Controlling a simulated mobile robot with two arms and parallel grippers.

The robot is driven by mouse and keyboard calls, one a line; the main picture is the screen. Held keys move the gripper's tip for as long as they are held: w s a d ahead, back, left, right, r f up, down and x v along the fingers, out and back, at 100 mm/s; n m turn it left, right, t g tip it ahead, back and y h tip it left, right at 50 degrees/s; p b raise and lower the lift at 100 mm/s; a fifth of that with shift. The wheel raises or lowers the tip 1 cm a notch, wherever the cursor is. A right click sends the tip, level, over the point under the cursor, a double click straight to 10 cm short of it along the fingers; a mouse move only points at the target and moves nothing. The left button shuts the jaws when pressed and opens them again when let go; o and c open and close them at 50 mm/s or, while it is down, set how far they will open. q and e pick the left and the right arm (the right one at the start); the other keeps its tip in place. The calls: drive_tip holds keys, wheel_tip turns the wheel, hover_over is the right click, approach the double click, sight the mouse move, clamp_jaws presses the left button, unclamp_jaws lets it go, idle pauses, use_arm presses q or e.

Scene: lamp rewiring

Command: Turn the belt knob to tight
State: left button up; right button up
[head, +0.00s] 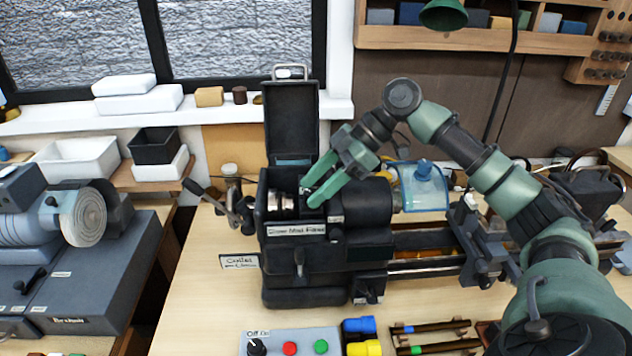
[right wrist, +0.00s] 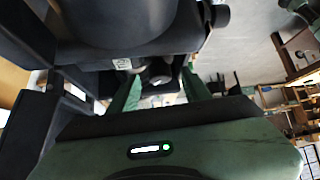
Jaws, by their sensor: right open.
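The dark lathe headstock (head: 300,265) stands in the middle of the bench with its lid (head: 291,122) raised. My right gripper (head: 310,193) reaches down from the upper right to the open top of the headstock. Its green fingers are apart, next to the silvery stepped pulley or spindle part (head: 281,202). In the right wrist view, the open fingers (right wrist: 160,98) point at a small rounded grey part (right wrist: 158,73) under the dark housing. I cannot tell whether this is the belt knob, or read any tight mark. My left gripper is not in view.
A control box (head: 303,341) with a dial and red and green buttons sits in front. A lever (head: 215,200) and a Collet sign (head: 240,261) are left of the headstock. A clear blue guard (head: 420,187) stands to the right. The front-left bench top is clear.

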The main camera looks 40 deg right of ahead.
clamp_jaws()
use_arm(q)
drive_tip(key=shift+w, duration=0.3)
